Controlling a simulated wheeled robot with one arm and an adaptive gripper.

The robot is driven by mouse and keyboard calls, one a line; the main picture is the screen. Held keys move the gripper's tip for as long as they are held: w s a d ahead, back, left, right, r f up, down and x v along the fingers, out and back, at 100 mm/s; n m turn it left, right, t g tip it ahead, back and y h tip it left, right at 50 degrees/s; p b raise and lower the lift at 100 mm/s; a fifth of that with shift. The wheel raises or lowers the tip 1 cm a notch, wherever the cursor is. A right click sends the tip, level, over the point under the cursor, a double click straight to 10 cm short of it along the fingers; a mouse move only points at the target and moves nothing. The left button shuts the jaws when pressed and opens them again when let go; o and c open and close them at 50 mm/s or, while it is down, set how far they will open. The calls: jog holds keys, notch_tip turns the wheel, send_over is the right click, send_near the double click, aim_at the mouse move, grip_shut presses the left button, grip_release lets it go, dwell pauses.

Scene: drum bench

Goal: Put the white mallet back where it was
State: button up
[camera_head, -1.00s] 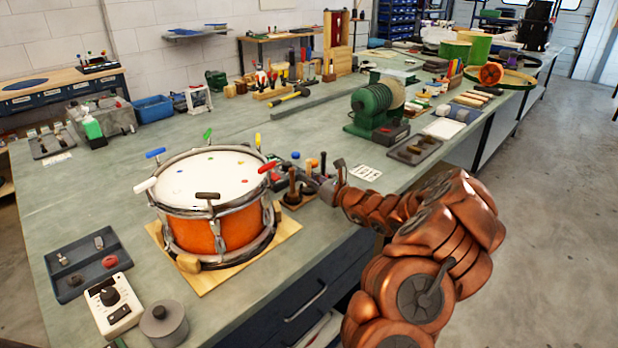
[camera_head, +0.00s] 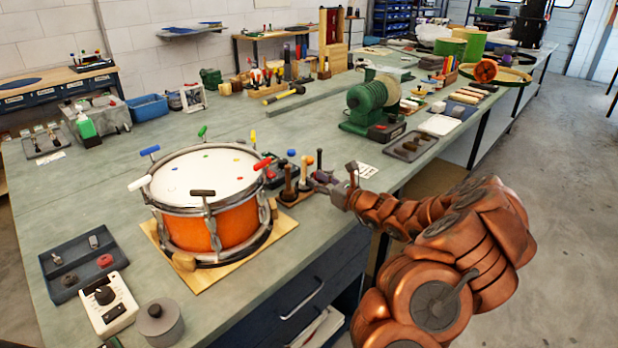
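My gripper (camera_head: 328,184) is small in view at the bench's front edge, just right of a small stand (camera_head: 293,200) of upright tools. Whether its fingers are open or hold anything is too small to tell. The stand holds brown (camera_head: 288,184) and dark-topped (camera_head: 319,160) tools, partly crowded together. I cannot make out a clearly white mallet. A white-handled piece (camera_head: 139,183) sits at the left rim of the orange drum (camera_head: 212,229), among blue, green, yellow, red and dark-handled ones.
The drum stands on a wooden board (camera_head: 282,222). A grey tray (camera_head: 67,287), a white dial box (camera_head: 112,312) and a grey canister (camera_head: 160,322) lie front left. A green grinder (camera_head: 366,105) stands behind my gripper.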

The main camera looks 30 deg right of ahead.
jog(key=shift+v, duration=3.35)
